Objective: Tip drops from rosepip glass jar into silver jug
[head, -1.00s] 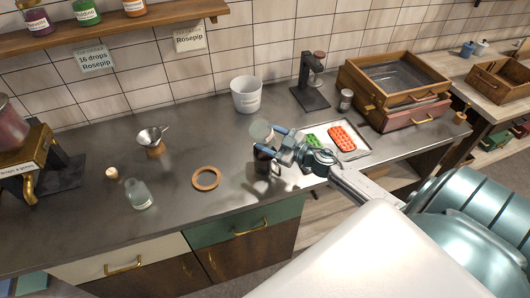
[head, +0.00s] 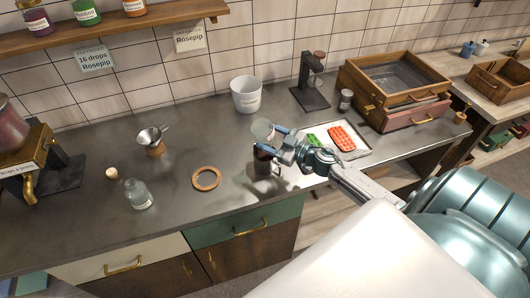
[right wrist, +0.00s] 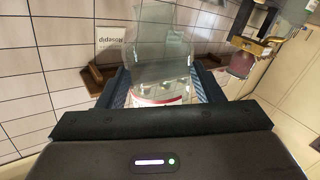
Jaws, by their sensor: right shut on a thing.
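My right gripper (head: 275,140) is shut on a clear glass jar (head: 263,129), held above the counter. In the right wrist view the jar (right wrist: 158,60) sits between the two fingers, with a white and red label at its lower part; its name cannot be read. A dark, shiny jug (head: 263,163) with a handle stands on the counter just below the jar and fingers, partly hidden by them. Its reflective surface fits the silver jug. Whether any drops are falling cannot be seen. My left gripper is not in view.
A white pot (head: 246,94) is behind; a tray (head: 354,151) with red and green moulds is right. A note (head: 97,61) reads "16 drops Rosepip".

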